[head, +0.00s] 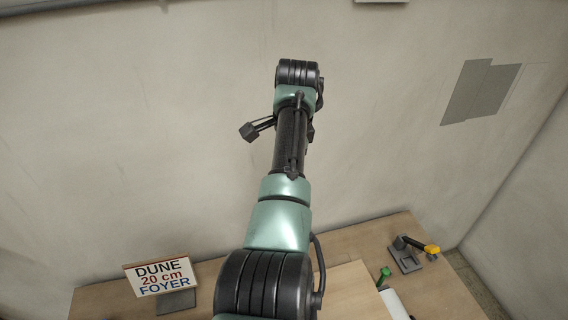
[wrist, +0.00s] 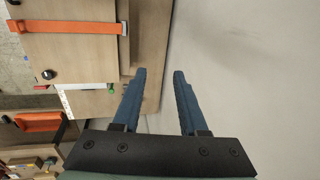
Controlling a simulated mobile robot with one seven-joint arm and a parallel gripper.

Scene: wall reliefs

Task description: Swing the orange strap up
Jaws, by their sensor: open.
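The orange strap (wrist: 72,27) is in the wrist view at the upper left. I do not see the strap in the head view, where my arm rises in front of the wall and my gripper is out of sight.
In the wrist view, a dark round knob (wrist: 47,74) is on the panel and an orange tray (wrist: 38,122) is lower left. In the head view, a lettered sign (head: 161,276), a yellow-handled lever (head: 418,246) and a white cylinder (head: 394,304) are low. The wall (head: 130,120) is mostly bare.

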